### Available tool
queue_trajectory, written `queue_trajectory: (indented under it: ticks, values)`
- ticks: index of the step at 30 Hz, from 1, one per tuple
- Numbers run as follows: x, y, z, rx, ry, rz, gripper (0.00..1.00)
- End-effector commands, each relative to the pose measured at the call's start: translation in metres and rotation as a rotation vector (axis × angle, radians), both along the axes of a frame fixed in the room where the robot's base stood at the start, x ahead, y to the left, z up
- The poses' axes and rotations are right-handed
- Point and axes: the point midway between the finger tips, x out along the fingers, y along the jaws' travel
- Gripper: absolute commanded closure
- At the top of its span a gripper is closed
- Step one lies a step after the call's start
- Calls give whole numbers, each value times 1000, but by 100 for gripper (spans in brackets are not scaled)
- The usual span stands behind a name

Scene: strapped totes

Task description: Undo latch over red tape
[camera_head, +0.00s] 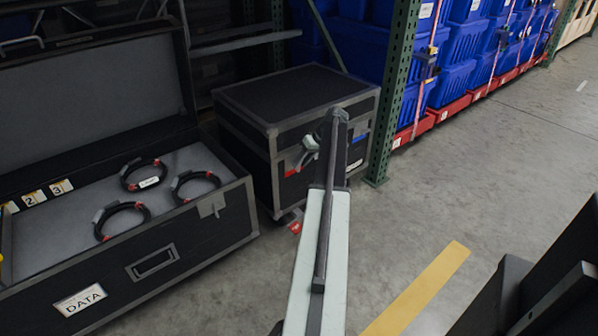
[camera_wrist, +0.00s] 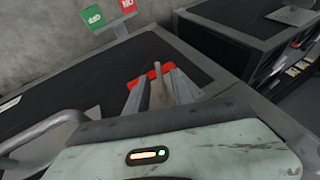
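A black case with grey metal edges (camera_head: 300,92) stands closed in the head view. Red tape (camera_head: 291,171) is on its front, left of blue tape (camera_head: 360,137). The red tape (camera_wrist: 143,79) also shows in the wrist view, partly covered by a grey latch piece (camera_wrist: 157,88). My gripper (camera_head: 312,143) is at the case front beside the red tape, partly hidden by my arm. In the wrist view its fingers (camera_wrist: 158,92) stand apart on both sides of the latch piece, with gaps showing. Whether they touch it I cannot tell.
An open black case labelled DATA (camera_head: 150,262) holding coiled cables stands at the left. Green shelf posts (camera_head: 398,75) and blue totes (camera_head: 462,45) are behind. Green (camera_wrist: 92,17) and red (camera_wrist: 128,6) tags show in the wrist view.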

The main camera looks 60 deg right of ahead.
Motion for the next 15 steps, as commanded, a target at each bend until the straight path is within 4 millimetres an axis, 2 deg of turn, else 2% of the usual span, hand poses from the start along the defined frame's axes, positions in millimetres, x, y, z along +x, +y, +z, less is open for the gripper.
queue_trajectory:
  ticks: [1,9,10,13,15]
  values:
    - [3,2,-11,0,0,1,71]
    - [7,3,-10,0,0,0,71]
    - [7,3,-10,0,0,0,74]
    - [7,3,-10,0,0,0,100]
    - [7,3,-10,0,0,1,100]
